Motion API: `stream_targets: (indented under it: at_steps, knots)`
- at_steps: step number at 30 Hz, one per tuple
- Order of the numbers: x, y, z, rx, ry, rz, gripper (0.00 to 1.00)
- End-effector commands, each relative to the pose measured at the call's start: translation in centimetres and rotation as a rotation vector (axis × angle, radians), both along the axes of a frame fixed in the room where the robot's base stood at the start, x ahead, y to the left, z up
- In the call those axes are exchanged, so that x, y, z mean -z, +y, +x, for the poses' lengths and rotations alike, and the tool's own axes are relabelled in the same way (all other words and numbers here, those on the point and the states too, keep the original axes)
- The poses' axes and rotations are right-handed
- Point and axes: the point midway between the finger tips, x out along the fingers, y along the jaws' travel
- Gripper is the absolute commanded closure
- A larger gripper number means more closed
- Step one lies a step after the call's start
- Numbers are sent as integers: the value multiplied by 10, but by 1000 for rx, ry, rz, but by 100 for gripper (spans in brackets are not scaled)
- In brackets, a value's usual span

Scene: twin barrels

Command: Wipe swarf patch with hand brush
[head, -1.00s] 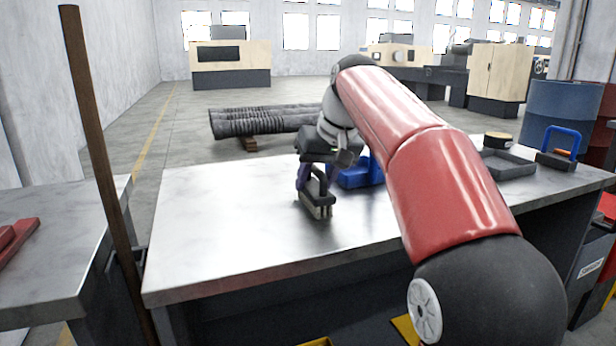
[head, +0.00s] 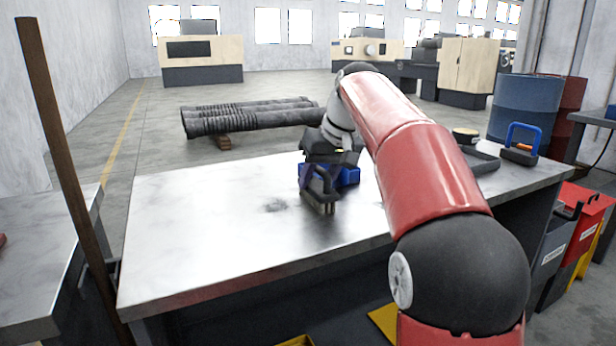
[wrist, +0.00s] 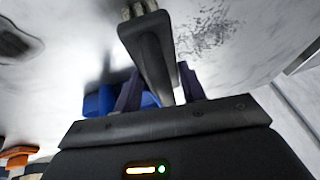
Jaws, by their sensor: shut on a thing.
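My gripper (head: 318,172) is shut on the handle of the hand brush (head: 321,191), a dark brush with pale bristles pointing down. The bristles are at or just above the bench top; I cannot tell if they touch. The swarf patch (head: 275,206) is a small dark smudge on the metal bench, just left of the brush and apart from it. In the wrist view, the brush (wrist: 152,50) sticks out between my gripper's fingers (wrist: 160,92), and the patch (wrist: 205,30) shows as scattered dark specks at its right.
A blue bin (head: 348,175) stands on the bench (head: 190,240) close behind the brush. A grey tray (head: 484,162), a round tin (head: 465,135) and a blue-handled toolbox (head: 521,145) stand at the far right. A wooden pole (head: 75,180) rises at the left. The bench's left half is clear.

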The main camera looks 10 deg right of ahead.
Motion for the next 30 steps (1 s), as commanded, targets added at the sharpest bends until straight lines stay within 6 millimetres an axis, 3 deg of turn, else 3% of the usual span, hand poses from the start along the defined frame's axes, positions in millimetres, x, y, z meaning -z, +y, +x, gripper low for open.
stream_targets:
  at_steps: [13,30]
  knots:
    - [0,2,13,0,5,-2,78]
    - [-4,35,3,0,1,0,78]
